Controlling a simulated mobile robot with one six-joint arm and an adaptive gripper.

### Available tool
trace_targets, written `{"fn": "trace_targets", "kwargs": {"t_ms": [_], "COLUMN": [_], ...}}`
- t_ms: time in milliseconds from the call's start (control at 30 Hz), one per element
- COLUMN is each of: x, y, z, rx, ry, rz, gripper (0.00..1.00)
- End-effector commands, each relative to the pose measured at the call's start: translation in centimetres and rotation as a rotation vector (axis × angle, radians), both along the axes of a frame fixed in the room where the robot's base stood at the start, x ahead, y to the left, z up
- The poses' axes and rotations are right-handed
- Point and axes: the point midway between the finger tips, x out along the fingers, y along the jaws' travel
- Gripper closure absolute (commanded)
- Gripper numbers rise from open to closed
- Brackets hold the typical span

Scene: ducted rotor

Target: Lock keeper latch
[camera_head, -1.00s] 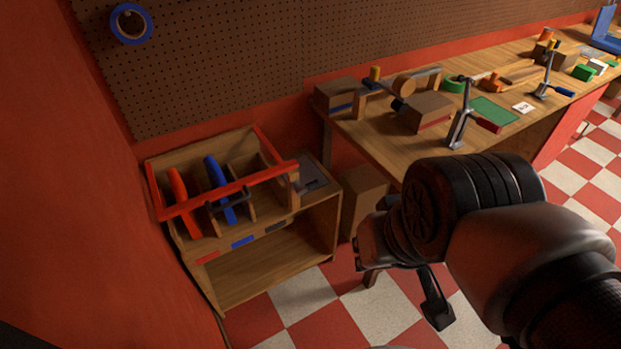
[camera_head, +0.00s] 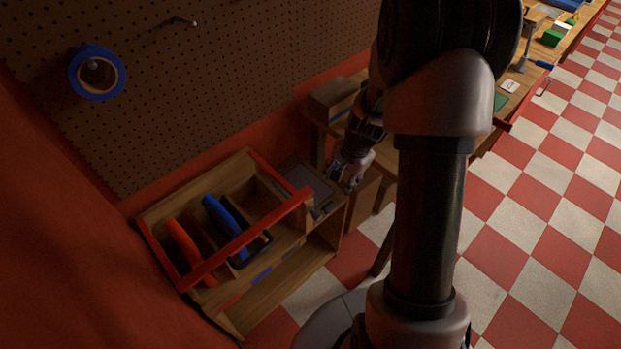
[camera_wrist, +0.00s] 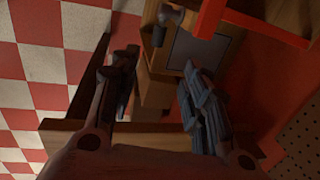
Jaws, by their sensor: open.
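The keeper latch cannot be told for certain. A small dark grey fitting (camera_head: 321,211) sits by the right end of the red keeper bar (camera_head: 240,240) on the wooden rack, and grey knob-like parts (camera_wrist: 170,15) show at the top of the wrist view. My gripper (camera_head: 346,183) is open and empty, just right of the rack's grey plate (camera_head: 308,186). In the wrist view my open fingers (camera_wrist: 160,60) point toward the rack's corner, apart from the fitting.
A pegboard wall (camera_head: 230,90) with a blue tape roll (camera_head: 97,72) rises behind the rack. A wooden workbench with a green block (camera_head: 552,37) runs off to the right. The checkered floor (camera_head: 530,220) is clear.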

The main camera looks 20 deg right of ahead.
Motion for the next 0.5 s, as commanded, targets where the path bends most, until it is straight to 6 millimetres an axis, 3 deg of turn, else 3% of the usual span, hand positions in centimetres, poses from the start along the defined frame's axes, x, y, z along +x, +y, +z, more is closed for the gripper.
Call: {"fn": "trace_targets", "kwargs": {"t_ms": [267,500], "x": [0.4,1.3], "y": [0.0,0.4], "z": [-3.2,-8.4], "rx": [0.004,0.003], "ry": [0.006,0.005], "rz": [-0.015,-0.012], "gripper": [0.57,0.57]}}
